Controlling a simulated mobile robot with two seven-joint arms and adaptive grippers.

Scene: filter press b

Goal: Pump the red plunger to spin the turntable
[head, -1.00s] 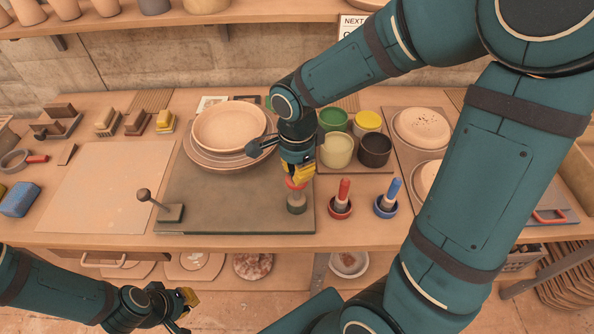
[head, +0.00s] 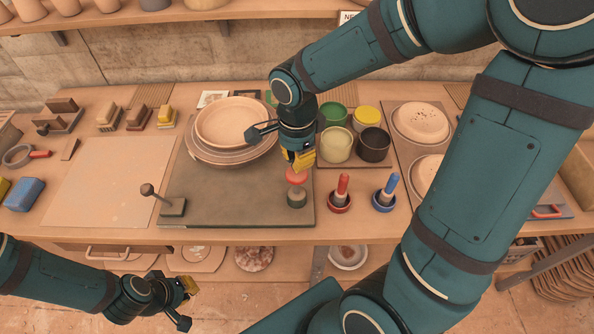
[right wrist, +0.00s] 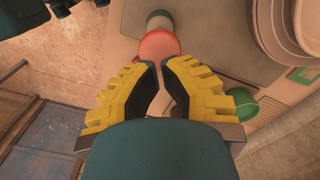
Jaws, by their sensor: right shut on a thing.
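The red plunger (head: 296,175) is a round red knob above a dark grey cylinder base (head: 297,197), on the front right of a dark board (head: 235,200). In the right wrist view the red knob (right wrist: 158,45) lies at the fingertips. My right gripper (head: 298,162) comes down from above, its yellow fingers shut on the plunger's knob. The turntable (head: 232,128), a stack of pale round discs, sits at the back left of the board. My left gripper (head: 190,288) hangs low in front of the bench, away from everything; its jaw gap is unclear.
A lever with a ball knob (head: 150,192) stands on the board's front left. Red (head: 341,192) and blue (head: 386,192) handled tools stand in cups right of the plunger. Several paint pots (head: 336,145) stand behind. A bare pale slab (head: 110,180) lies left.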

